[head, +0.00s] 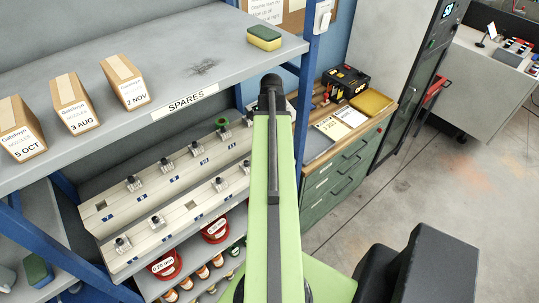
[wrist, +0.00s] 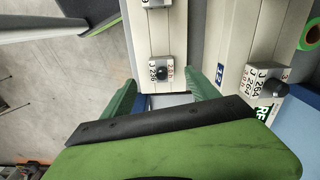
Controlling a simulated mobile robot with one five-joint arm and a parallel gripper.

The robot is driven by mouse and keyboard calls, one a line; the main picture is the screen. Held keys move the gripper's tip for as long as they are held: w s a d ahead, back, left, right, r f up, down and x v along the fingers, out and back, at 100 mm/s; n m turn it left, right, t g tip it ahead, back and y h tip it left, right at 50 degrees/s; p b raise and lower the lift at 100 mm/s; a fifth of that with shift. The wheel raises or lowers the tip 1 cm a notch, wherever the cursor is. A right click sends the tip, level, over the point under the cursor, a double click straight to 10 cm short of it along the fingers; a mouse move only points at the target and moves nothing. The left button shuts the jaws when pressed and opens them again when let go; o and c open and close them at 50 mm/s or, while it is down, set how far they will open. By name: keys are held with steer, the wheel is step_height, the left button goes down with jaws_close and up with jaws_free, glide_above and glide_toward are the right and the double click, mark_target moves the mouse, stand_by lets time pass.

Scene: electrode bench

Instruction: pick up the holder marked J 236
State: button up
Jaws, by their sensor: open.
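The holder marked J 236 (wrist: 160,71) is a small grey block with a black knob and white labels in the wrist view. It sits near the end of a cream rack (wrist: 148,38). My gripper (wrist: 162,82) is open, its green fingers apart to the left and right of the rack's end, with the holder just ahead of and between the fingertips. Nothing is held. In the head view my arm covers my gripper and part of the racks, and the labels there are too small to pick out J 236.
A holder marked J 264 (wrist: 265,80) sits on the neighbouring rack to the right, close to the right finger. A green ring (wrist: 312,34) lies beyond it. The grey SPARES shelf (head: 215,62) overhangs the racks, and a blue post (head: 303,85) stands beside my arm.

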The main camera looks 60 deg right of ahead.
step_height(320, 180, down, 5)
steer(key=b, duration=0.5)
steer(key=shift+d+f, duration=0.15)
steer(key=shift+f, duration=0.05)
steer(key=shift+r, duration=0.2)
jaws_close()
